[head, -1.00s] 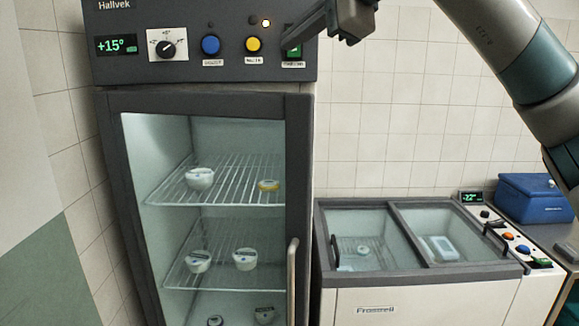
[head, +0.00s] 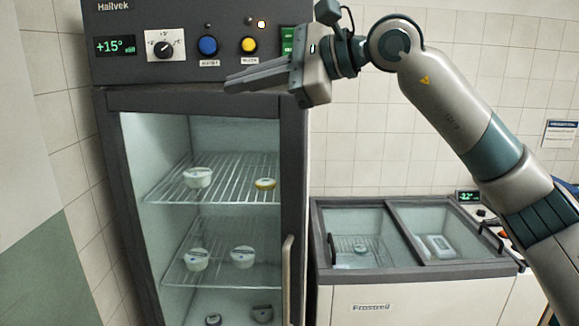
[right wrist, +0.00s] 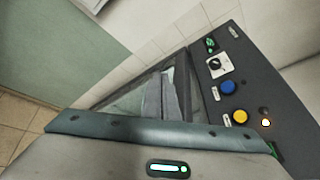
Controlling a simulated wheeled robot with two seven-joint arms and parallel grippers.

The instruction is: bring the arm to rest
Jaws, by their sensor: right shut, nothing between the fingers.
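My right arm reaches in from the right in the head view. Its gripper (head: 232,82) is shut and empty, its fingers pointing left across the lower edge of the cabinet's control panel (head: 130,70). I cannot tell whether it touches the panel; it looks apart from it. The gripper's body partly covers the green switch (head: 287,38) at the panel's right end. In the right wrist view the fingers (right wrist: 168,92) show in front of the cabinet, with the panel (right wrist: 243,75) to their right. My left gripper is not in view.
The tall glass-door cabinet (head: 297,180) is shut, with several jars on its shelves. Its panel has a blue button (head: 208,46), a yellow button (head: 249,44), a dial (head: 165,45) and a lit lamp (head: 261,24). A chest freezer (head: 420,293) stands at the right, below my arm.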

